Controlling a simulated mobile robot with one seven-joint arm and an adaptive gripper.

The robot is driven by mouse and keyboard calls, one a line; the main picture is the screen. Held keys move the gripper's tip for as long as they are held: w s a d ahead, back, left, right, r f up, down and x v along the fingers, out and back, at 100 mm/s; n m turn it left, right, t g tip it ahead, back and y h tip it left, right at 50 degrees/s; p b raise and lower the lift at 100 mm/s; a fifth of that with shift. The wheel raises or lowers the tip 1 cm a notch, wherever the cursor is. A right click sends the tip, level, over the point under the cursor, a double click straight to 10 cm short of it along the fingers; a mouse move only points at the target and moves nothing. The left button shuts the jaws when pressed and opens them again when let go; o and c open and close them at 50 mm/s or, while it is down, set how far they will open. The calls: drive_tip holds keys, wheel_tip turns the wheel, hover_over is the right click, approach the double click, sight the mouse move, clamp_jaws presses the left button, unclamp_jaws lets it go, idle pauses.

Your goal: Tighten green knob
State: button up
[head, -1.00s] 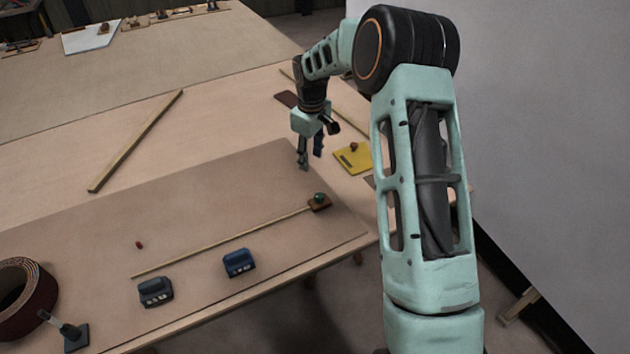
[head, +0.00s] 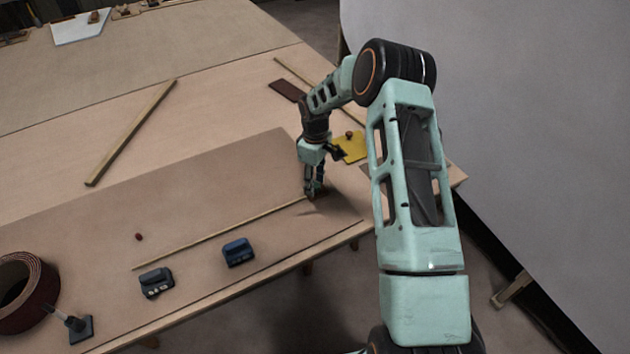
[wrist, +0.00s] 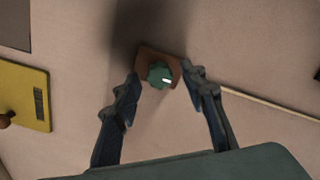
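The green knob (wrist: 160,74) with a white mark sits on a small brown block (wrist: 147,54) on the bench panel. In the wrist view it lies between my two gripper fingers (wrist: 162,82), slightly beyond their tips. The fingers are apart, with a gap on the left side; whether the right tip touches the block I cannot tell. In the head view my gripper (head: 314,194) points down over the knob's place and hides the knob.
A thin wooden strip (head: 220,234) runs left from the block. Two dark blue clamp-like blocks (head: 238,252) (head: 156,283) stand near the front edge. A yellow plate (head: 352,148) with a brown knob lies behind my gripper. A tape roll (head: 28,292) is at far left.

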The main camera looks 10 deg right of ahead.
drive_tip(key=shift+f, duration=0.15)
clamp_jaws()
